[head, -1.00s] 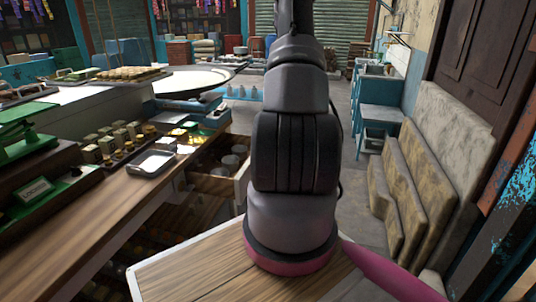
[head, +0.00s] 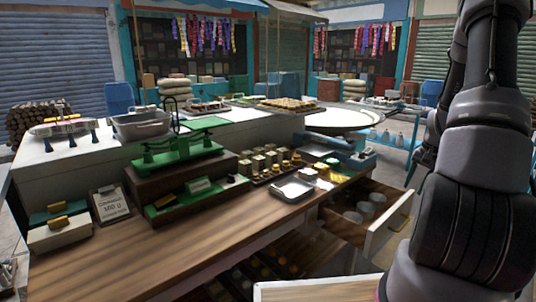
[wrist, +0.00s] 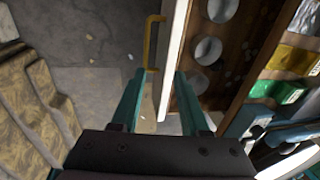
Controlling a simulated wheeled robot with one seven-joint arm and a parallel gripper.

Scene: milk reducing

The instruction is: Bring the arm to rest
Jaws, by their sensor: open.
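My gripper (wrist: 159,75) shows in the wrist view with its two teal fingers apart and nothing between them. It hangs over grey floor beside the open drawer (head: 384,228), whose yellow handle (wrist: 150,42) lies just beyond the fingertips. I cannot tell the height between them. My arm (head: 470,185) stands raised along the right side of the head view. Its end and the gripper are outside that view.
The drawer holds several metal cups (wrist: 208,50) and sticks out from the wooden counter (head: 190,245). A green scale (head: 180,150), a metal tray (head: 292,190) and small jars stand on the counter. Tan sacks (wrist: 35,110) lie left in the wrist view.

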